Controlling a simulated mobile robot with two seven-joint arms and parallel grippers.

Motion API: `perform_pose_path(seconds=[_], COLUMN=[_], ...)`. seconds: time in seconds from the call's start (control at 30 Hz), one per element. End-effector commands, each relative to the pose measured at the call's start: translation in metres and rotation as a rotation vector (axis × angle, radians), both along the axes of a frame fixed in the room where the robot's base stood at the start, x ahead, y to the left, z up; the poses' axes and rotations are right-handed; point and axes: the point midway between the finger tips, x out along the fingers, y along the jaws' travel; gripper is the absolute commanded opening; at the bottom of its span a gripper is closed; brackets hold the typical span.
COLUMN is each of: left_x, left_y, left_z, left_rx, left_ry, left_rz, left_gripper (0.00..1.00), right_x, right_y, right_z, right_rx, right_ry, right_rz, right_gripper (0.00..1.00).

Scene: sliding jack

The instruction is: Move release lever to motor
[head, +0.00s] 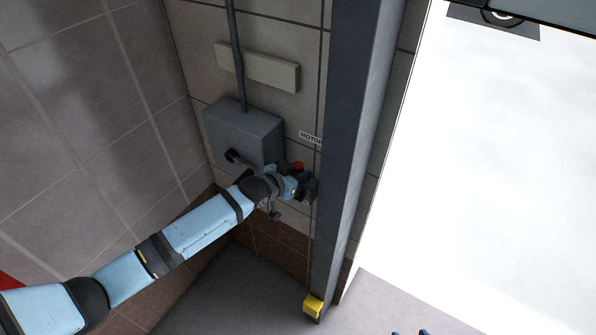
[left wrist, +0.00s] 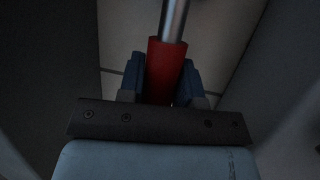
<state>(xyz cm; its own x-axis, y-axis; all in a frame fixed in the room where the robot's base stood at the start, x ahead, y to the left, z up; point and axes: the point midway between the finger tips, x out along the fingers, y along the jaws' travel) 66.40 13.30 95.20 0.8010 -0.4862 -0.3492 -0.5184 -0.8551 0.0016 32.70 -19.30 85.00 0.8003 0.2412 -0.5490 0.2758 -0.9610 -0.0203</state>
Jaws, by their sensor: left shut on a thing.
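The release lever has a red grip (left wrist: 166,72) on a metal rod (left wrist: 174,20). My left gripper (left wrist: 160,85) is shut on the red grip, with one blue finger on each side of it. In the head view my left gripper (head: 298,188) is at the wall beside the grey post, and a bit of red (head: 298,166) shows above it. The MOTOR label (head: 311,137) is on the wall just above that red part. My gripper and wrist hide most of the lever in the head view.
A grey box (head: 243,133) with a conduit and a dark handle (head: 240,158) is left of my gripper. A tall grey post (head: 350,150) stands close on the right, with a yellow block (head: 313,305) at its foot. Small blue tips show at the bottom edge.

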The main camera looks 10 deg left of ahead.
Motion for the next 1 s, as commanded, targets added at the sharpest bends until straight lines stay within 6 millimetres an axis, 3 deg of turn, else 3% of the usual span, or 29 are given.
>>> perform_pose_path(seconds=[0.27,0.3,0.37,0.4,0.77,1.0], left_x=[0.000,0.000,0.000,0.000,-0.006,-0.044], left_y=[0.000,0.000,0.000,0.000,0.004,0.027], left_z=[-0.001,-0.001,0.000,0.000,0.002,0.017], left_rx=[-0.001,-0.001,-0.001,-0.001,-0.001,0.001], left_ry=[0.003,0.003,0.002,0.002,0.000,0.001], left_rz=[0.002,0.002,0.001,0.001,0.000,0.000], left_gripper=[0.00,0.41,0.55,0.57,0.57,0.57], right_x=[0.000,0.000,0.000,0.000,0.000,0.000], right_y=[0.000,0.000,0.000,0.000,0.000,-0.001], right_z=[0.000,0.000,0.000,0.000,-0.001,-0.004], right_rx=[0.000,0.000,0.000,0.000,-0.001,-0.001], right_ry=[0.000,0.000,0.000,0.000,0.000,-0.001], right_rz=[0.000,0.000,0.000,0.000,0.001,0.001], right_gripper=[0.57,0.57,0.57,0.57,0.57,0.57])
